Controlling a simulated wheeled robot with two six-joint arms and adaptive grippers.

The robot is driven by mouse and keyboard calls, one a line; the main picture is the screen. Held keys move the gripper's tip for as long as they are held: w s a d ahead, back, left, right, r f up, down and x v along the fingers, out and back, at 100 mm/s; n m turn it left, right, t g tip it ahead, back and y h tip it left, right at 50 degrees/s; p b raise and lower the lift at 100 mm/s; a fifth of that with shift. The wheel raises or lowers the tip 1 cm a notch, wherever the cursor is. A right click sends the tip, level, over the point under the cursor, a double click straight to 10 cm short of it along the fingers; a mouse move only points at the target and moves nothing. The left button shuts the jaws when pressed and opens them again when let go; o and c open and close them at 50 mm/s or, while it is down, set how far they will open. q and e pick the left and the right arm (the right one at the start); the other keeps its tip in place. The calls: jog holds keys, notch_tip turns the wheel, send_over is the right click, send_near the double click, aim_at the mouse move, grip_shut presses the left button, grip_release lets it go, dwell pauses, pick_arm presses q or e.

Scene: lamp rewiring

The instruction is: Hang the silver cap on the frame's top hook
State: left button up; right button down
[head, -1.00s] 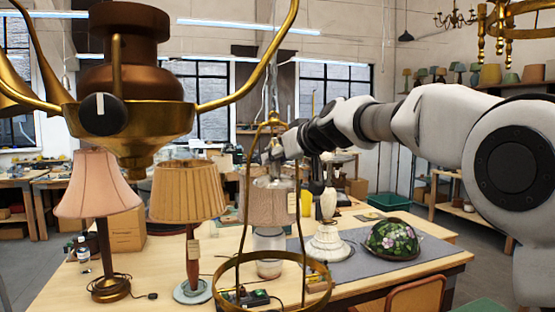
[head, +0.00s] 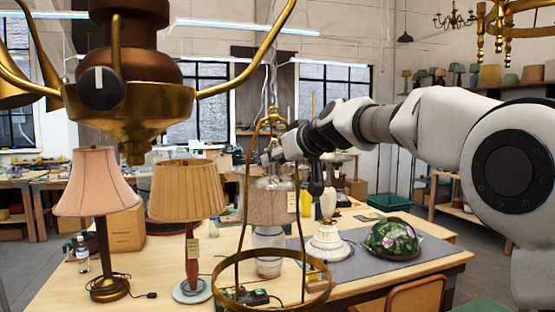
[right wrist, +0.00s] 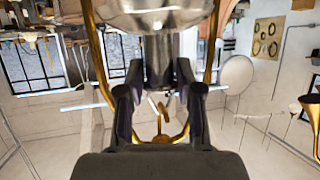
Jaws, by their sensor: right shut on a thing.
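The silver cap (right wrist: 155,14) is a shiny dome with a grey stem, at the top of the right wrist view. My right gripper (right wrist: 160,78) is shut on the stem, one dark finger on each side. The brass frame (head: 246,200) hangs from above, with curved sides and a ring at the bottom. Its narrow top (head: 271,118) shows just above the end of my right arm in the head view. In the right wrist view the brass top hook (right wrist: 160,112) shows near the fingers. I cannot tell whether cap and hook touch. My left gripper is out of view.
A large brass and copper fixture (head: 130,105) hangs close at upper left. Below, a table (head: 120,285) bears a pink lamp (head: 95,185), a tan lamp (head: 187,190) and a floral shade (head: 393,237). A brass chandelier part (head: 510,32) hangs at upper right.

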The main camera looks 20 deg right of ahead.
jog(key=c, duration=0.7)
grip_release()
jog(key=v, duration=0.7)
jog(key=shift+s, duration=0.1)
jog(key=shift+s+r, duration=0.15)
jog(key=shift+s, duration=0.1)
jog(key=shift+w, duration=0.15)
